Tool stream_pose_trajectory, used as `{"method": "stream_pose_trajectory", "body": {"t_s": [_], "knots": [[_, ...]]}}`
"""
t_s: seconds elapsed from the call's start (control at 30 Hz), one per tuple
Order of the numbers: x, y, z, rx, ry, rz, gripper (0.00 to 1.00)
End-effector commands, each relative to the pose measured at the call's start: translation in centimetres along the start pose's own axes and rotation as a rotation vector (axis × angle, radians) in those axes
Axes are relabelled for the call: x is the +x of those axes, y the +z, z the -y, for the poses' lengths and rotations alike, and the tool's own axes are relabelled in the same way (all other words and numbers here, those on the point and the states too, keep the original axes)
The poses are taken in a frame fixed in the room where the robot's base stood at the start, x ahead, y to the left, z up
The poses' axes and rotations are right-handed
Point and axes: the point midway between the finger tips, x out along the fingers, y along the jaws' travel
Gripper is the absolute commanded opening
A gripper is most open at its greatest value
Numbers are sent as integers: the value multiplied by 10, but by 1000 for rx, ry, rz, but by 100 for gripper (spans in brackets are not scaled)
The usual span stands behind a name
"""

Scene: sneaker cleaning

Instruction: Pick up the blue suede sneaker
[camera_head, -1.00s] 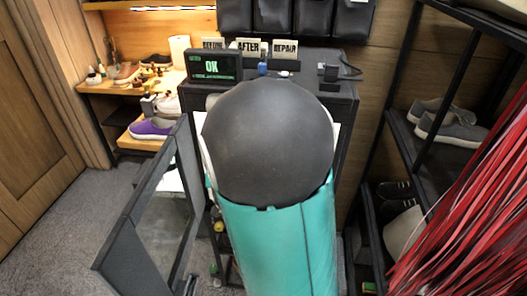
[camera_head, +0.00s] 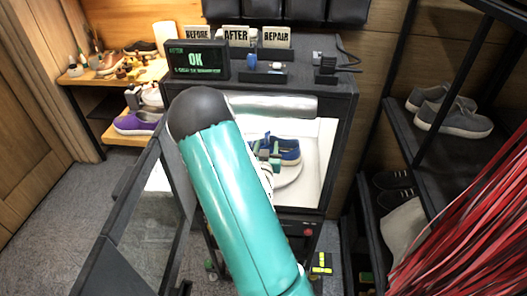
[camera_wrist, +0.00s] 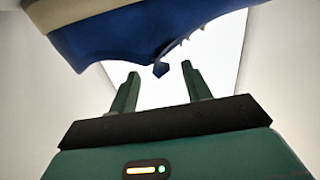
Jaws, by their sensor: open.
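The blue sneaker (camera_head: 288,150) with a pale sole sits on a round white plate (camera_head: 290,175) inside a lit white cabinet. In the wrist view the sneaker (camera_wrist: 150,30) fills the top of the picture, blue with a tan edge. My gripper (camera_wrist: 160,85) is open, its two green fingers apart and pointing toward the sneaker, with nothing between them. In the head view my gripper (camera_head: 268,155) is inside the cabinet at the left part of the sneaker. My arm hides part of the cabinet; I cannot tell whether the fingers touch the shoe.
The cabinet's door (camera_head: 130,215) stands open at left. An OK display (camera_head: 197,60) and cards stand on top. A purple sneaker (camera_head: 137,123) is on the left shelf. Grey sneakers (camera_head: 455,118) are on the right rack, with red strips (camera_head: 465,220) hanging in front.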

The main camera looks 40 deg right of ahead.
Motion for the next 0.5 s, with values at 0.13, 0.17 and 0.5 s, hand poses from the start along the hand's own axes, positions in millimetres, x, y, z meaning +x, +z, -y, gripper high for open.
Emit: {"method": "stream_pose_trajectory", "body": {"t_s": [0.13, 0.17, 0.5], "knots": [[18, 0, 1, 0, -2, 0, 48], [20, 0, 1, 0, -2, 1, 48], [64, -5, 4, 0, -2, 0, 48]]}}
